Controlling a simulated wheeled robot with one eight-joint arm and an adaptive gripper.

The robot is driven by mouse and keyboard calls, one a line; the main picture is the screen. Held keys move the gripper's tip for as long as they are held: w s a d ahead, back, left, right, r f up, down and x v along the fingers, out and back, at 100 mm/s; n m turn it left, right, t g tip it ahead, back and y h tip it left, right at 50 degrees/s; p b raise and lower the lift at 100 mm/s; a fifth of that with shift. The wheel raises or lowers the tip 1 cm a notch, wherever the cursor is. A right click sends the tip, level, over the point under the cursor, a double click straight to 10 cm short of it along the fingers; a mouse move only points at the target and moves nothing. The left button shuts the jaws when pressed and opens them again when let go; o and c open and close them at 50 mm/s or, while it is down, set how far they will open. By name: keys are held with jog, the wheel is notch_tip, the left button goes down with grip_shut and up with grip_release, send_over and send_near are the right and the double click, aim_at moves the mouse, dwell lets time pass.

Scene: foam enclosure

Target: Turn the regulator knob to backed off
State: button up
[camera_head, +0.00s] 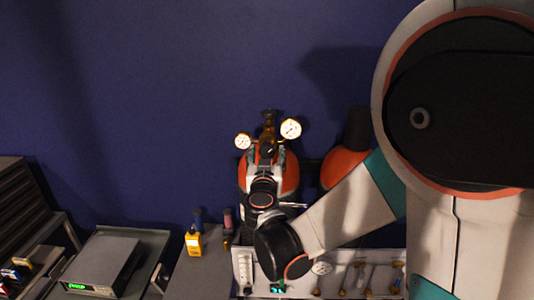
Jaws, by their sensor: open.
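A brass regulator (268,128) with two round white gauges stands upright at the centre, in front of the blue wall. One gauge (291,128) is at its right and a smaller gauge (243,141) is at its left. It sits at the top of an orange gas cylinder (291,175). My gripper (265,157) is just below and in front of the regulator, pointing at it. Its jaws are open. The regulator knob is small and partly hidden by my gripper, so I cannot tell its setting or whether I touch it.
A second orange cylinder (343,168) with a dark top stands to the right, partly behind my arm. A yellow meter (194,241) stands on the grey bench at lower left, near a grey instrument (102,267) with a green display. Brass fittings (367,277) hang on a pale panel below.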

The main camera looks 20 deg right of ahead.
jog(key=c, duration=1.1)
jog(key=shift+o, duration=0.2)
jog(key=shift+n, duration=0.3)
jog(key=n+b, duration=0.2)
jog(key=n, duration=0.1)
jog(key=shift+n+b, duration=0.7)
jog(key=shift+n, duration=1.8)
jog(key=o, duration=1.1)
jog(key=shift+c, duration=0.2)
